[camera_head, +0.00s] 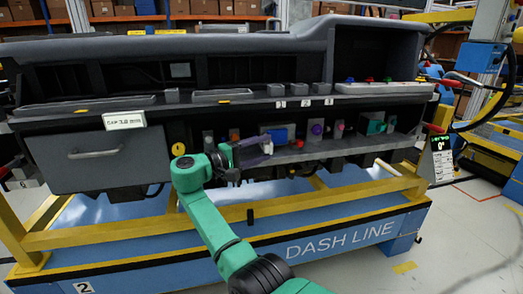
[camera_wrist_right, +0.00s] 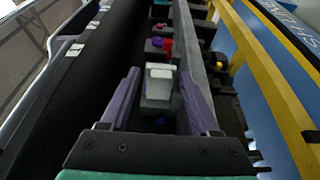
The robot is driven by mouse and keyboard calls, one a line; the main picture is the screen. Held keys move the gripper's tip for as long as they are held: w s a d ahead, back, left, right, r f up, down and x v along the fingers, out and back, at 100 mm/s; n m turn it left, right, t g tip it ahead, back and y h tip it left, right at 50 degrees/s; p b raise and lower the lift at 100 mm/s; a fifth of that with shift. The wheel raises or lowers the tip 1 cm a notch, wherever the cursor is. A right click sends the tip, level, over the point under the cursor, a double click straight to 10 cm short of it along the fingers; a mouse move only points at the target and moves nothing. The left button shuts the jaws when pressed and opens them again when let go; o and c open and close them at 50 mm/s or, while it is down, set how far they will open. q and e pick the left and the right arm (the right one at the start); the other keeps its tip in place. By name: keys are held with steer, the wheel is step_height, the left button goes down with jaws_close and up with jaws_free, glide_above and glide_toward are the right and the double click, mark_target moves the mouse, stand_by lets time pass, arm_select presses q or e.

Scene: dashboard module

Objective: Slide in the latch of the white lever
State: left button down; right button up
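My right gripper (camera_head: 266,146) reaches in from the front, its purple fingers at the shelf under the dashboard. In the right wrist view my right gripper (camera_wrist_right: 158,74) has its two fingers spread well apart. A white block-like part (camera_wrist_right: 159,72), which looks like the white lever, stands on a grey base (camera_wrist_right: 157,103) and appears between the fingers, with gaps on both sides. I cannot tell how deep it sits between them. The latch cannot be made out. In the head view the fingers partly hide this spot. My left gripper is in neither view.
The shelf (camera_head: 345,144) carries a row of small controls: a purple knob (camera_head: 316,129), a pink knob (camera_head: 339,126) and a teal part (camera_head: 376,127) to the right. A grey drawer (camera_head: 95,158) is at left. A yellow rail (camera_head: 130,232) runs along the front below.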

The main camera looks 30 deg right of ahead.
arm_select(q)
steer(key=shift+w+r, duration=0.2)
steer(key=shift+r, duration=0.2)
arm_select(e)
steer(key=a, duration=1.4)
steer(key=shift+s+a, duration=0.25)
steer(key=shift+s, duration=0.05)
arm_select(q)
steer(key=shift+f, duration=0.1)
